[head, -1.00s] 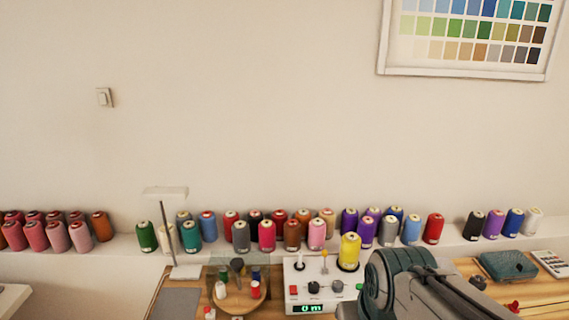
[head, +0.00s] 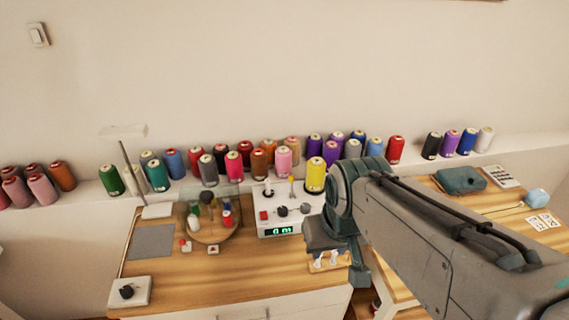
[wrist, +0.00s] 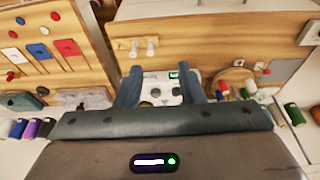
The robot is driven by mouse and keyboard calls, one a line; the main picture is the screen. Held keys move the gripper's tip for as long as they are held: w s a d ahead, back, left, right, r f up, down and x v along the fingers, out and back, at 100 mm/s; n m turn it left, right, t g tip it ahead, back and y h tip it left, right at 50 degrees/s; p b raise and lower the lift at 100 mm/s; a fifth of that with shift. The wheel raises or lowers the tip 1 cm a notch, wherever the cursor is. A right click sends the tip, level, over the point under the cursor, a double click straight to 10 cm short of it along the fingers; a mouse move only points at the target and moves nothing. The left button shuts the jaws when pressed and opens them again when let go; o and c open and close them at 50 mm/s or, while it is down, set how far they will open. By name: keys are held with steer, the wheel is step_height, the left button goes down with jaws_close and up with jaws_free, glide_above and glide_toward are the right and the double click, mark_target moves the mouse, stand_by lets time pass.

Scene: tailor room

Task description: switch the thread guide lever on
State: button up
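The white thread-winding machine (head: 292,226) stands on the wooden table, with a red button, dark knobs and a green display. In the head view my arm is to the right of the machine, and the fingertips are unclear.
A row of thread spools (head: 262,162) lines the ledge behind. A round wooden stand (head: 212,230) with small spools is left of the machine. A white switch box (head: 128,291) sits at the front left. The table's front middle is clear.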

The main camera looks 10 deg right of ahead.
steer(key=shift+w+r, duration=0.1)
steer(key=shift+w, duration=0.1)
steer(key=c, duration=0.5)
steer(key=shift+n, duration=0.3)
steer(key=w+r, duration=0.1)
steer(key=w, duration=0.2)
steer(key=w+r, duration=0.1)
steer(key=w, duration=0.2)
steer(key=w+r, duration=0.1)
steer(key=w, duration=0.3)
steer(key=shift+r+b, duration=0.2)
steer(key=shift+b, duration=0.15)
jaws_close()
steer(key=w+f+b, duration=0.1)
steer(key=w+f, duration=0.3)
steer(key=w, duration=1.1)
steer(key=w+f+n+g, duration=0.1)
steer(key=w+f, duration=0.3)
steer(key=w, duration=1.2)
steer(key=shift+w+f+n+g+y+b, duration=0.2)
steer(key=shift+n+g+y+b, duration=0.1)
steer(key=shift+y+b, duration=0.1)
